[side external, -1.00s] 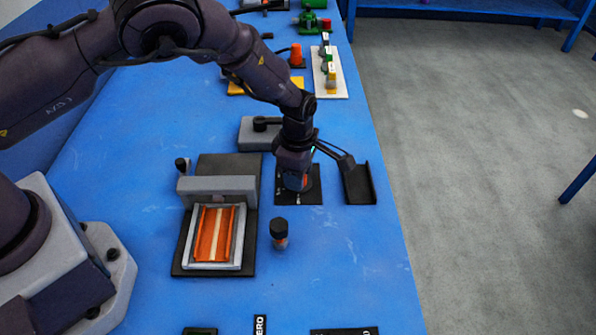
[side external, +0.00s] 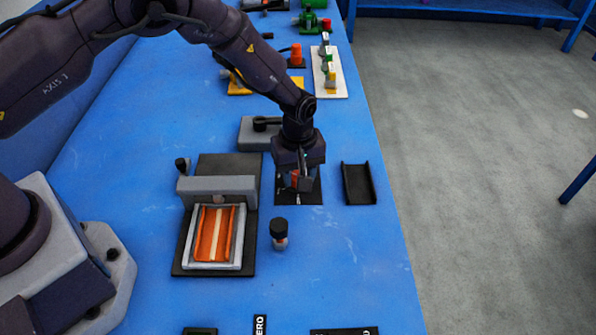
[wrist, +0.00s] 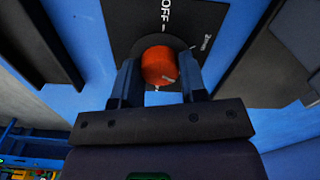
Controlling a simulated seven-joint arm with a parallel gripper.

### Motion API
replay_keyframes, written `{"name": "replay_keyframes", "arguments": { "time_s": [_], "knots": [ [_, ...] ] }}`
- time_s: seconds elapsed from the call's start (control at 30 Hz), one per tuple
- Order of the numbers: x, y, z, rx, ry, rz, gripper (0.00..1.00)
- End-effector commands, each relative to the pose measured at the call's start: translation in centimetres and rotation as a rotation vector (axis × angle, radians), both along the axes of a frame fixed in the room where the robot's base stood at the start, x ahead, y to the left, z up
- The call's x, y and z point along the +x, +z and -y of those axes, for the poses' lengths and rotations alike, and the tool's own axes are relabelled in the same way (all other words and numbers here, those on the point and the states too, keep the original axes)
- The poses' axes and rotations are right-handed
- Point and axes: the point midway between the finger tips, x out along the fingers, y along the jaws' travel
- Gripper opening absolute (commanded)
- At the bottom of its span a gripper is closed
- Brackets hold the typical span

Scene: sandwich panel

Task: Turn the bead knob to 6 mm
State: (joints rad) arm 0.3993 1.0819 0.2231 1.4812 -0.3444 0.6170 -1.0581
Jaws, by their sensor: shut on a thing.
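The bead knob (wrist: 158,66) is orange-red and round, with a pale mark on its near side in the wrist view. It stands on a black plate (wrist: 190,18) with white lettering; "OFF" and a smaller "mm" label whose digit is hard to read show there. My gripper (wrist: 160,80) is shut on the knob, one finger on each side. In the side view my gripper (side external: 298,184) is over the plate (side external: 314,197) and hides most of the knob. The 6 mm mark cannot be made out in either view.
A black open tray (side external: 358,184) lies right of the plate. A grey fixture with an orange striped panel (side external: 214,234) is at left. A black-capped bottle (side external: 280,236) stands in front. A grey block with a black handle (side external: 258,134) is behind. Blue table is clear toward the front right.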

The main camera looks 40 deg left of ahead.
Motion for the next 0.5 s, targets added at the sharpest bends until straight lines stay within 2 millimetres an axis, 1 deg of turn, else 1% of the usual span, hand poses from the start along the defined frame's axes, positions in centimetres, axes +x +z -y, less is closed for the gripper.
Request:
{"name": "replay_keyframes", "arguments": {
  "time_s": [0.5],
  "knots": [
    [0.05,0.10,-0.10,0.000,-0.490,0.000,0.15]
  ]
}}
